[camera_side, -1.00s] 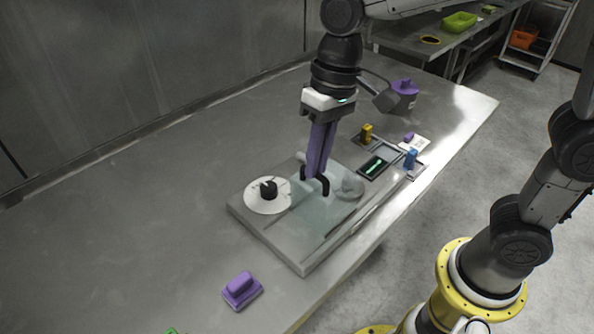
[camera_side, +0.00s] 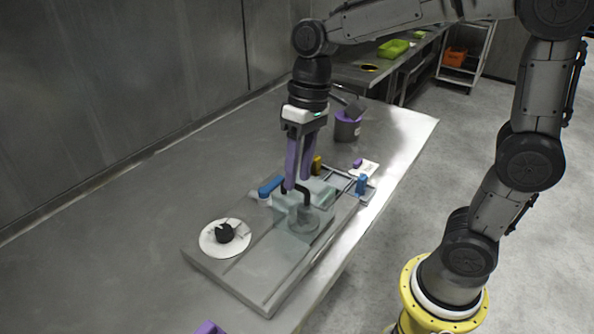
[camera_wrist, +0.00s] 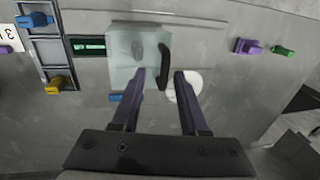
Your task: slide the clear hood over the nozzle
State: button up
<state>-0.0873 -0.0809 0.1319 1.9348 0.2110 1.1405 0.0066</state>
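The clear hood (camera_side: 322,195) sits on the grey machine bed, with its black bar handle (camera_side: 306,190) on one side. The nozzle (camera_side: 303,223), a grey rounded piece, shows through the clear hood; in the wrist view it appears (camera_wrist: 138,46) inside the hood's outline (camera_wrist: 125,75). My gripper (camera_side: 298,184) is over the hood at the handle, its two purple fingers spread apart. In the wrist view my gripper (camera_wrist: 160,74) has the black handle (camera_wrist: 164,66) between its fingertips, with gaps beside it. I cannot tell exact fingertip height.
A black knob on a white disc (camera_side: 213,243) is at the bed's near left end. A blue-handled piece (camera_side: 270,187) lies beside the bed. Yellow (camera_side: 317,165) and blue (camera_side: 362,184) levers and a grey-purple pot (camera_side: 347,127) stand farther back. The table at left is clear.

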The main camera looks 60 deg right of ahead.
notch_tip(320, 180, up, 14)
jog(key=d, duration=0.2)
jog(key=shift+d+f, duration=0.25)
jog(key=shift+d, duration=0.05)
dwell(0.3)
jog(key=shift+s, duration=0.1)
jog(key=s+r+t, duration=0.1)
jog(key=s, duration=0.4)
jog(key=s+d+f+t+h, duration=0.1)
jog(key=s+d+f+t, duration=0.1)
jog(key=s+f, duration=0.2)
jog(key=s+d+f+t+h, duration=0.1)
jog(key=s+f, duration=0.3)
jog(key=f, duration=0.5)
jog(key=shift+s+d+f+t, duration=0.2)
jog(key=shift+s+d+t, duration=0.05)
jog(key=shift+d+t, duration=0.5)
jog(key=shift+a, duration=0.1)
dwell(1.2)
